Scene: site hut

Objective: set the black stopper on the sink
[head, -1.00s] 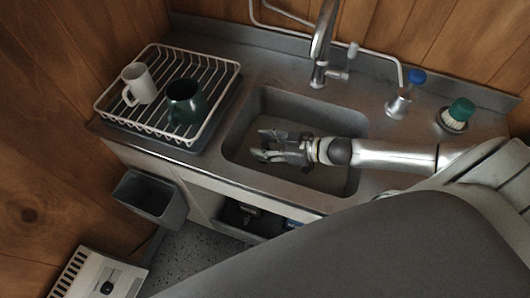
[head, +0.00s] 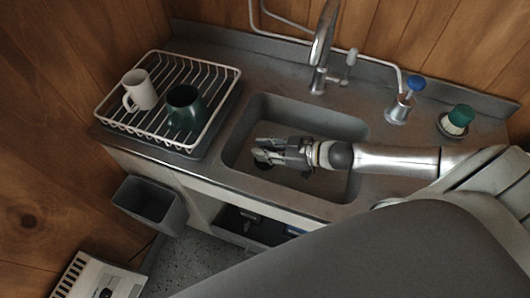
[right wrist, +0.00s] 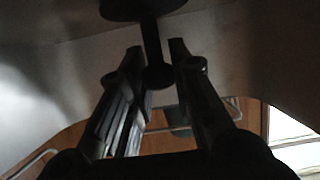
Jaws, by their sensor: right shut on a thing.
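The grey sink (head: 342,186) is set in the steel counter. My right gripper (head: 257,156) reaches in from the right and is over the left part of the basin. In the right wrist view my right gripper (right wrist: 155,56) is shut on the black stopper (right wrist: 152,40). The stopper's stem and rounded knob lie between the fingers, and its wider disc is beyond the fingertips at the top edge. In the head view a dark patch shows under the fingers; I cannot tell stopper from drain there. My left gripper is not in view.
A white wire rack (head: 215,118) holds a white mug (head: 141,91) and a dark green mug (head: 186,108). The tap (head: 320,50) rises behind the basin. A grey bin (head: 148,204) hangs in front.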

